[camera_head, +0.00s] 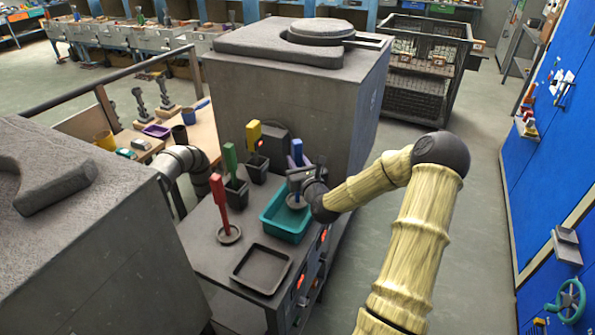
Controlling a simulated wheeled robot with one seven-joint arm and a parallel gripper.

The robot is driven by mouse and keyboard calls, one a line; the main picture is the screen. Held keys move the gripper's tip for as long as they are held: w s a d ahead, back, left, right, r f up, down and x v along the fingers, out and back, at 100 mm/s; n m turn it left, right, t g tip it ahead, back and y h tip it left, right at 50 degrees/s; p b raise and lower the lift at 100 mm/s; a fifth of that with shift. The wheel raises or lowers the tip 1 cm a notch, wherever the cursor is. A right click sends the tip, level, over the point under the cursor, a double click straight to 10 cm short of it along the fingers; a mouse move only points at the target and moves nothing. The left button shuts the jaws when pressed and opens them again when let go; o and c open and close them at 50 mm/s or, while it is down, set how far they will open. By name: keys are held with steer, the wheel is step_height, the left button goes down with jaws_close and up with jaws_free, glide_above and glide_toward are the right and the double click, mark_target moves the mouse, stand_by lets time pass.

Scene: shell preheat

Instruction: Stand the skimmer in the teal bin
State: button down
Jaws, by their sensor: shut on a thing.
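The teal bin (272,227) is an open shallow tub on the right side of the dark bench. My gripper (297,178) is over the bin, shut on a blue-handled tool (297,149), which I take for the skimmer. The tool is upright, its blue handle above the jaws and its round grey end low, within the bin's outline. My gripper hides part of its shaft. I cannot tell whether the round end touches the bin floor. A red-handled tool (219,192) with a similar round grey base stands upright on the bench, left of the bin.
Green (230,160) and yellow (254,134) handled tools stand in small dark holders behind the bin. An empty black tray (261,269) lies in front. A large grey furnace block (285,95) rises behind; another dark block (85,235) is at left.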

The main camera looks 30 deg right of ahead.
steer(key=shift+f, duration=1.65)
steer(key=shift+f, duration=0.1)
steer(key=c, duration=1.2)
jaws_free()
steer(key=shift+o, duration=0.2)
steer(key=shift+s, duration=0.1)
steer(key=s+a+b, duration=0.1)
steer(key=s+b, duration=0.1)
steer(key=s, duration=0.9)
steer(key=shift+s+a, duration=0.25)
steer(key=shift+s, duration=0.15)
